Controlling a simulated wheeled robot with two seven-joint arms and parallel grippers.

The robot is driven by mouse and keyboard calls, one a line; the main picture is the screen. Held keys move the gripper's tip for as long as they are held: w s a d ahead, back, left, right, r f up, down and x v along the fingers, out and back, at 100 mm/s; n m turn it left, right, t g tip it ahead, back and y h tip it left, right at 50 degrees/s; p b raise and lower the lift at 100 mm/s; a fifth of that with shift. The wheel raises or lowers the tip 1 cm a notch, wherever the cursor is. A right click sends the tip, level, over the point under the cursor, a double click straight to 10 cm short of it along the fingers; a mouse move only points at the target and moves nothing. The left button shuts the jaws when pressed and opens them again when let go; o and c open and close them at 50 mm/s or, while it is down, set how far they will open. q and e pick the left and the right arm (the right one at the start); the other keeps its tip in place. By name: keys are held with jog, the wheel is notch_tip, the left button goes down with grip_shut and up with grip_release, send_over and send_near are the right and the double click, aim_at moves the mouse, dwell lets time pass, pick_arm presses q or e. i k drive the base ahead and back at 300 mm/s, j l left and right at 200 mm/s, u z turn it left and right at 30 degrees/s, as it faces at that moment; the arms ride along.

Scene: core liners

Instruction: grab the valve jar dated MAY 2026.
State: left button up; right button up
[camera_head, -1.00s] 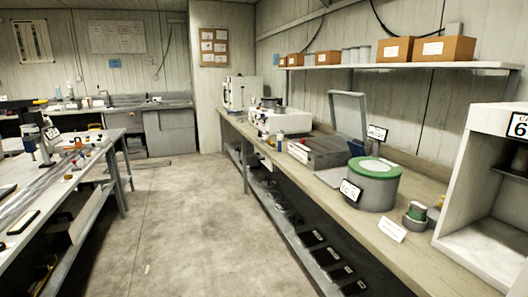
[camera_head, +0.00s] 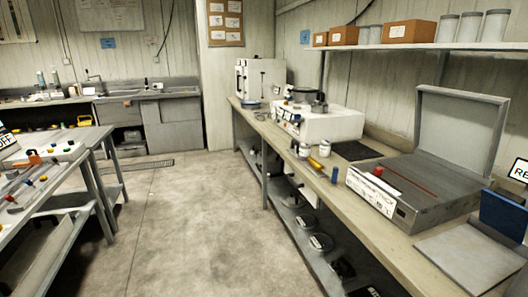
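No jar with a readable MAY 2026 date shows. Small white jars (camera_head: 304,150) stand on the right-hand bench, in front of a white machine, too small to read. Several grey canisters (camera_head: 470,26) with pale lids stand on the upper wall shelf, with no date that I can read. Round dark items with pale labels (camera_head: 321,242) lie on the shelf under the right bench; their text is unreadable. Neither of my grippers is in view.
The right bench (camera_head: 262,124) carries an open grey case (camera_head: 432,180), a white machine (camera_head: 325,122) and a blue block (camera_head: 502,217). Cardboard boxes (camera_head: 409,32) sit on the wall shelf. A left table (camera_head: 88,137) holds small parts. The concrete aisle (camera_head: 190,220) is clear.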

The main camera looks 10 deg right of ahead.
aim_at(305, 147)
jog(key=i+z, duration=0.1)
jog(key=i, duration=0.4)
jog(key=i+j+z, duration=0.15)
jog(key=i, duration=0.35)
jog(key=i+j+z, duration=0.1)
jog(key=i, duration=0.4)
